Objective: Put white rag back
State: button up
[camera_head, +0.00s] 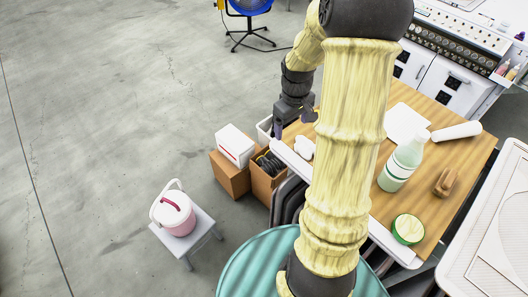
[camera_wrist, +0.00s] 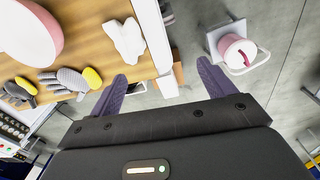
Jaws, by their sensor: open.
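A small crumpled white rag (camera_head: 304,147) lies on the wooden table (camera_head: 440,215) at its left edge. The rag also shows in the wrist view (camera_wrist: 125,41), at the top, beyond my fingers and near the table edge. My gripper (camera_head: 293,124) is at the table's left edge, just behind the rag in the head view. In the wrist view its two dark purple fingers (camera_wrist: 162,84) are spread wide with nothing between them. The rag is apart from the fingers. My arm hides part of the table in the head view.
A white bottle (camera_head: 401,164), brown brush (camera_head: 445,182), green-rimmed round tin (camera_head: 407,229), white sheet (camera_head: 405,122) and white roll (camera_head: 455,131) are on the table. Gloves (camera_wrist: 75,80) show in the wrist view. Cardboard boxes (camera_head: 231,178) and a stool with a bucket (camera_head: 175,213) stand left.

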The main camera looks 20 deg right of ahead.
jog(key=s+a+r+m+t, duration=0.1)
jog(key=s+a+r, duration=0.1)
jog(key=s+a, duration=0.3)
jog(key=s+a+r+m+t, duration=0.1)
jog(key=s+a, duration=0.4)
jog(key=a, duration=0.5)
jog(key=shift+s+r+m, duration=0.35)
jog(key=shift+r+m, duration=0.15)
